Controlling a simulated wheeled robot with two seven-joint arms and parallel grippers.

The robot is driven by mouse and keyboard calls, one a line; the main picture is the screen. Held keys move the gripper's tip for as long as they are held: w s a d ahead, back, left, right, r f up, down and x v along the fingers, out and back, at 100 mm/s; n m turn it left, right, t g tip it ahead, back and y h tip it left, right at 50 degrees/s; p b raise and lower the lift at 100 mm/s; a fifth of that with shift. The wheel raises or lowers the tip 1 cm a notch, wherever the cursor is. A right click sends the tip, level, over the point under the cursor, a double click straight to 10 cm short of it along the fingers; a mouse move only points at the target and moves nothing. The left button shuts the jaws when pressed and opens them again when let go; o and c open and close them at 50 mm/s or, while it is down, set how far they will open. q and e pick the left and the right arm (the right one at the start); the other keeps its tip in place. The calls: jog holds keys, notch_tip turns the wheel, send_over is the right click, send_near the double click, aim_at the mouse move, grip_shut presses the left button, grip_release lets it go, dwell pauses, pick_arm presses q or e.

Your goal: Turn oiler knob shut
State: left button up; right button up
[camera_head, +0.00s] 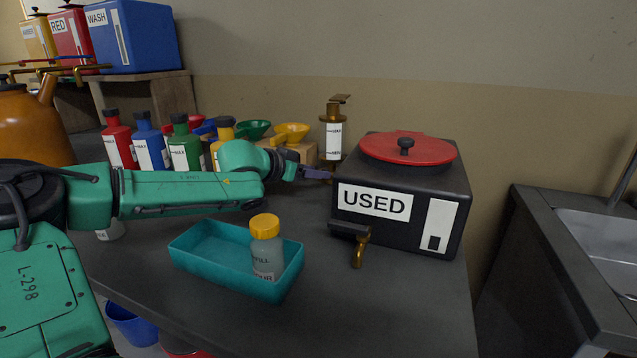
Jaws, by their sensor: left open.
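What looks like the oiler (333,132) stands upright at the back centre, brass coloured with a white marked label. A flat brass knob or lever (341,99) sits on its top and points to the right; whether it is open or shut cannot be told. My left arm reaches in from the left. My left gripper (318,173) is small and dark in view, below and slightly left of the oiler, with the knob well above it. It is open and holds nothing that I can see. My right gripper is out of view.
A black USED box (400,222) with a red lid and front tap stands close right of my left gripper. A teal tray (210,262) holds a yellow-capped bottle (266,250). Several coloured bottles and funnels stand behind my arm. The front right tabletop (400,310) is clear.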

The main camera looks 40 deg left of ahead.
pick_arm(q)
jog(key=shift+x, duration=0.8)
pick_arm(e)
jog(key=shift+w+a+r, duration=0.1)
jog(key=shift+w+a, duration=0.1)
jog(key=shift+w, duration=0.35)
pick_arm(q)
jog(key=shift+r, duration=0.1)
grip_shut()
jog(key=shift+d, duration=0.1)
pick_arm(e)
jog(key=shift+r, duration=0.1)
